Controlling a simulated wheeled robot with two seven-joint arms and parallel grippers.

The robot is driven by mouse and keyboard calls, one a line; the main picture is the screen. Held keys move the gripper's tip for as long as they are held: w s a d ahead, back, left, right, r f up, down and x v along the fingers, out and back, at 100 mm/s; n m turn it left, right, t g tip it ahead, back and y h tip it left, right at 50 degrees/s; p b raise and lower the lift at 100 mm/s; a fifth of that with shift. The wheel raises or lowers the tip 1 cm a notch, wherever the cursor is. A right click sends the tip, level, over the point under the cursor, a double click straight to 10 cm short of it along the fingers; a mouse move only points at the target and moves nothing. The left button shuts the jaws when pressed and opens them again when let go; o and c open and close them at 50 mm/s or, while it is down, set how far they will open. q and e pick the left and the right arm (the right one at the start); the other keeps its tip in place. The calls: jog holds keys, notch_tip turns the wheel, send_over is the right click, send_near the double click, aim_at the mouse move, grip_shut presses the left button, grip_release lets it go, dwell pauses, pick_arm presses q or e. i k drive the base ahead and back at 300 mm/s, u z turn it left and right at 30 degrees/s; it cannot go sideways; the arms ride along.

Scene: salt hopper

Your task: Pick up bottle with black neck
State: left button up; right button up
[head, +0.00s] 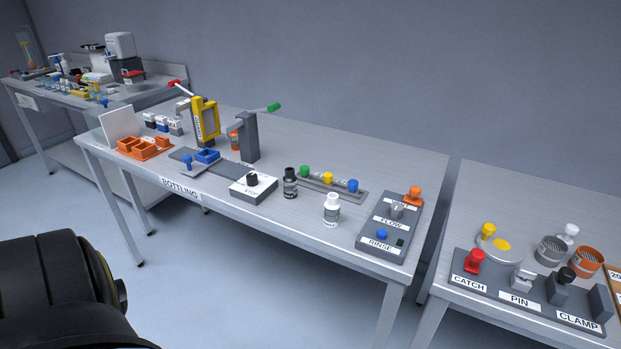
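A small dark bottle with a black neck and a pale label (290,184) stands upright on the bottling table (275,225). It is just right of a white box with a black knob (253,188). A white bottle with a grey label (332,210) stands to its right and nearer the front edge, apart from it. A black part of my own body fills the lower left corner of the head view. Neither of my grippers shows in this view.
A row of green, yellow and blue knobs (328,180) lies behind the bottles. A grey flow and rinse panel (392,228) is at right. A yellow press (205,120) and grey post (244,138) stand left. A second table (512,200) is beyond a gap at right.

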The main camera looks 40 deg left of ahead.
aim_at(290, 180)
jog(key=i, duration=0.55)
jog(key=u, duration=2.65)
